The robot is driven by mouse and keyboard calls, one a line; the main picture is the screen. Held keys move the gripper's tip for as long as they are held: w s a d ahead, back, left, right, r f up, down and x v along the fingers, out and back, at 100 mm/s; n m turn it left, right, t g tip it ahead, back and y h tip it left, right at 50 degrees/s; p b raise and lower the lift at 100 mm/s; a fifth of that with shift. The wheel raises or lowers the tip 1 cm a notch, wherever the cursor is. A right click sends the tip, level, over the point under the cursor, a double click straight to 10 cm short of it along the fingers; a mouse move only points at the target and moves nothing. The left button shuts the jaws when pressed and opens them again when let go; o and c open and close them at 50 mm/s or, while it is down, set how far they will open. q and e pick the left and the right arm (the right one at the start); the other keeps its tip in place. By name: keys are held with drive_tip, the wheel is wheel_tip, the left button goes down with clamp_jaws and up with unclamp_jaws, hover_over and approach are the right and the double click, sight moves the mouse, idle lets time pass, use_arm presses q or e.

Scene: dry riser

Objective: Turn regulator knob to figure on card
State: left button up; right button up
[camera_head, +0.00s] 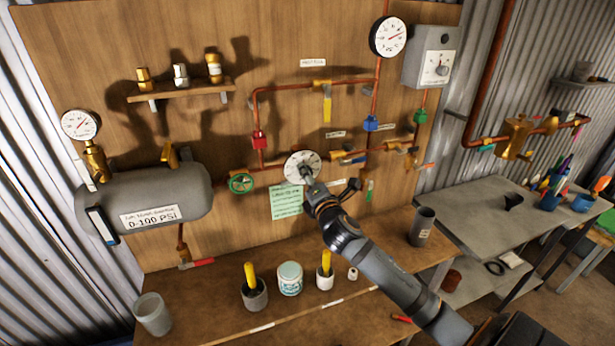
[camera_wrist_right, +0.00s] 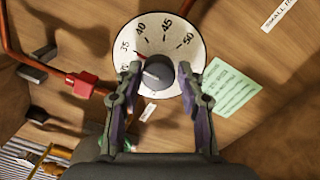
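The regulator's round white dial (camera_head: 292,166) is on the wooden board. In the right wrist view the dial (camera_wrist_right: 190,28) shows 35, 40, 45 and 50. Its dark grey knob (camera_wrist_right: 157,72) is at the centre, with a small reddish mark on its upper left side towards 35 to 40. My right gripper (camera_head: 307,176) is at the dial. Its fingers (camera_wrist_right: 159,76) are open on both sides of the knob, with a narrow gap visible at each side. A green card (camera_head: 287,203) hangs below the dial; its writing is too small to read. My left gripper is not in view.
Copper pipes with coloured valves surround the dial, including a green handwheel (camera_head: 242,183) at left and a red valve (camera_wrist_right: 82,85). A grey tank (camera_head: 150,200) is at left. Cups and a jar (camera_head: 290,278) stand on the bench below. A grey table (camera_head: 480,205) is at right.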

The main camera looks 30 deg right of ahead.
drive_tip(key=shift+o, duration=1.1)
drive_tip(key=v, duration=1.2)
